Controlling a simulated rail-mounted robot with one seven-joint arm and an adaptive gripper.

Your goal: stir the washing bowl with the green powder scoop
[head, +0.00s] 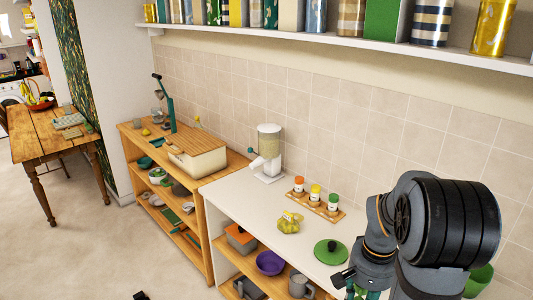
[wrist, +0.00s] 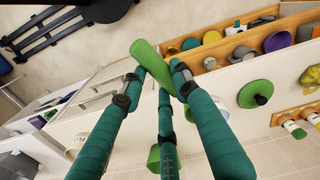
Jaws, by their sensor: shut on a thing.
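My gripper (wrist: 155,80) has teal fingers with dark tips. It is shut on the green powder scoop (wrist: 148,58), which slants up and left between the fingertips in the wrist view. In the head view my gripper (head: 362,292) is cut off by the bottom edge, and the scoop cannot be made out there. A green vessel (head: 479,281) stands at the lower right, partly behind my arm. A purple bowl (head: 270,263) sits on the shelf under the white counter; it also shows in the wrist view (wrist: 277,41). I cannot tell which vessel is the washing bowl.
A green lid with a black knob (head: 330,252) lies on the white counter. Behind it are a spice rack (head: 316,207), a yellow-green bunch (head: 290,222) and a dispenser (head: 268,155). A wooden shelf unit with a bread box (head: 197,163) stands left.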

